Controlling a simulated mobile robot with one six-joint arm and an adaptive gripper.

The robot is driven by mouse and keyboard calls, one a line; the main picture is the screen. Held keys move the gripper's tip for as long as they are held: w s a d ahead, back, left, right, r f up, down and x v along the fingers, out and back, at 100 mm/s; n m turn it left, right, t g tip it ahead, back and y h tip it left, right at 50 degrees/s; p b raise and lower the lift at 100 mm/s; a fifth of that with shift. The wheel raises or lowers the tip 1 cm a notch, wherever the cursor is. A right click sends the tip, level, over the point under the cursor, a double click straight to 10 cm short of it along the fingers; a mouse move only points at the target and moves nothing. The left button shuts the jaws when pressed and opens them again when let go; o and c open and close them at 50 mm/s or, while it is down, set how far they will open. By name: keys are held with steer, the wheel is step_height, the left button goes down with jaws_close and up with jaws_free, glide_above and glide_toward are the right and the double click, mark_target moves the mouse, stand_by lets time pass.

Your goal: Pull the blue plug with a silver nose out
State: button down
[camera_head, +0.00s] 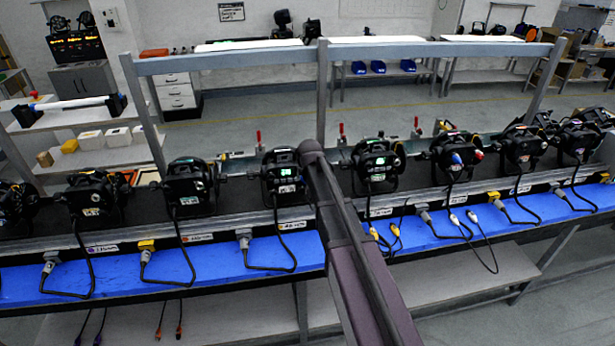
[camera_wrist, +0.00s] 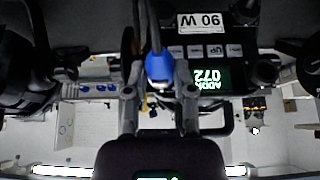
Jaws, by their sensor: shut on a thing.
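The blue plug (camera_wrist: 158,65) shows in the wrist view, with a pale silver part at its lower end and a grey cable running up from its other end. My gripper (camera_wrist: 157,80) is shut on it, one finger on each side. The plug is in front of a black par can's rear panel (camera_wrist: 218,52), which has a lit green display and a "90 W" label. I cannot tell whether its nose sits in a socket. In the head view my arm hides the gripper and this plug.
Several black par cans, such as one to the left (camera_head: 190,182), stand in a row along a rail. Cables hang over the blue bench front (camera_head: 210,262). A grey frame (camera_head: 321,95) stands behind. Another par can to the right carries a blue connector (camera_head: 457,158) and a red one (camera_head: 478,155).

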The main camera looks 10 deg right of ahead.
stand_by(0.4)
steer(key=shift+s, duration=2.35)
stand_by(0.7)
steer(key=b, duration=1.3)
glide_above(294, 249)
steer(key=s, duration=0.2)
step_height(294, 249, down, 13)
steer(key=f+b, duration=1.1)
steer(key=shift+w+d, duration=0.1)
steer(key=shift+w, duration=0.1)
stand_by(0.3)
steer(key=shift+c, duration=1.9)
jaws_free()
